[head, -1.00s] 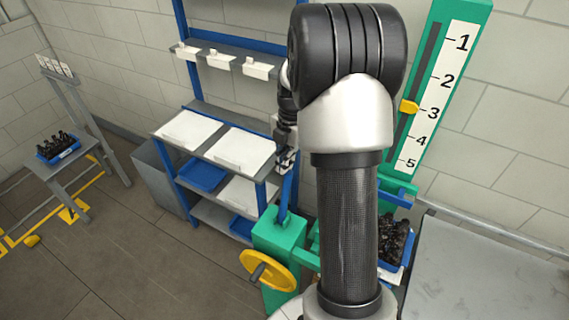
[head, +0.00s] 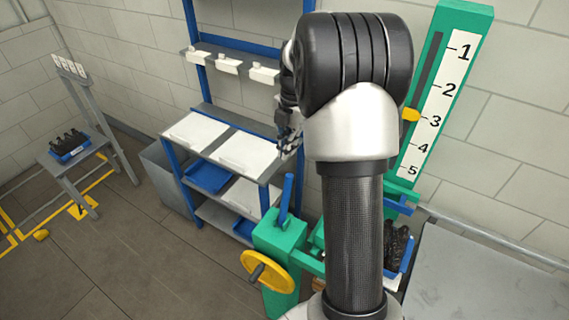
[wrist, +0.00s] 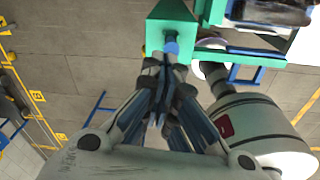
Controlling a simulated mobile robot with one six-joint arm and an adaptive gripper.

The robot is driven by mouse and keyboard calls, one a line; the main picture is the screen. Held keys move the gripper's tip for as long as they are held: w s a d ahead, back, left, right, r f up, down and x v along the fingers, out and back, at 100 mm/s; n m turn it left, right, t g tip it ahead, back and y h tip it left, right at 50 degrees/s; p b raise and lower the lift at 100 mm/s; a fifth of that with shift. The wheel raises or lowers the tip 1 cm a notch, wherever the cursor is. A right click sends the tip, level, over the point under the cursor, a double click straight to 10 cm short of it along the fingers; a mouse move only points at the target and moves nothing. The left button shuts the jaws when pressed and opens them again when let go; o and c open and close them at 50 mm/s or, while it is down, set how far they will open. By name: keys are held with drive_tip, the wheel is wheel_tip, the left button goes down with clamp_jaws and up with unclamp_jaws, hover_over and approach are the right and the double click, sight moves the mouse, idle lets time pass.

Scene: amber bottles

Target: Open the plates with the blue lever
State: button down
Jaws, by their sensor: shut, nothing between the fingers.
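The blue lever (head: 287,198) stands nearly upright on a green machine housing (head: 280,240). In the wrist view the lever (wrist: 172,46) shows as a short blue end in front of the green housing (wrist: 170,20), just beyond the fingertips. My gripper (head: 287,145) is above the top of the lever, with a small gap in the head view. In the wrist view my gripper (wrist: 166,80) is shut and empty. I cannot make out the plates; my arm hides the middle of the machine.
A yellow handwheel (head: 266,271) is on the housing's front. A blue crate of dark bottles (head: 399,250) sits right of my arm. A green scale (head: 440,100) has a yellow pointer near 3. A blue-framed shelf (head: 225,150) stands behind my gripper.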

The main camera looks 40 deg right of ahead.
drive_tip(key=d+r, duration=0.2)
drive_tip(key=shift+w+d+r, duration=0.15)
drive_tip(key=shift+w+r, duration=0.25)
drive_tip(key=shift+s, duration=0.1)
